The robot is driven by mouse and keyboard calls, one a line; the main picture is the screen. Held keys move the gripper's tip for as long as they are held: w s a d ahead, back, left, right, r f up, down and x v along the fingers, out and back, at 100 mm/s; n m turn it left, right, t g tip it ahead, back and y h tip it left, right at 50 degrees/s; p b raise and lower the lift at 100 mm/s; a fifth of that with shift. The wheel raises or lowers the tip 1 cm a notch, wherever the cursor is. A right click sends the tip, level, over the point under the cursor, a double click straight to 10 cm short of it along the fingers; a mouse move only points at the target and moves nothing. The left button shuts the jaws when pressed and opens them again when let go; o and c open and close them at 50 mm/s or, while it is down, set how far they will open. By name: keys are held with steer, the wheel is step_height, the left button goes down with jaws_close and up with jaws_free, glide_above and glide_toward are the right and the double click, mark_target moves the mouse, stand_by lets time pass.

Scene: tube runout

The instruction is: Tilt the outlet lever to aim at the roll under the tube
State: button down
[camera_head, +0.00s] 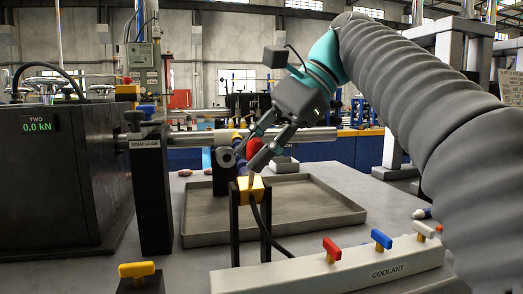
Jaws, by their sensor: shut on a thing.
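The steel tube (312,135) runs level across the middle, out of the dark machine. A grey round part with a hole (226,157), apparently the roll, sits just under the tube on a dark post. In front of it, a yellow block (256,193) stands on black legs with a black hose hanging down. My gripper (246,161) reaches down from the upper right, its fingers just above the yellow block. It is shut on a thin part there, apparently the outlet lever, which the fingers mostly hide. The lever's exact aim cannot be told.
A grey tray (330,215) lies behind the yellow block. A red round thing (254,148) is close behind the fingers. A dark post (152,195) stands left. A white COOLANT bar (300,275) with coloured handles lies in front. A yellow handle (137,270) is front left.

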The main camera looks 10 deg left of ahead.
steer(key=shift+f, duration=0.1)
stand_by(0.5)
steer(key=c, duration=0.9)
jaws_free()
steer(key=shift+w, duration=0.1)
steer(key=shift+c, duration=0.2)
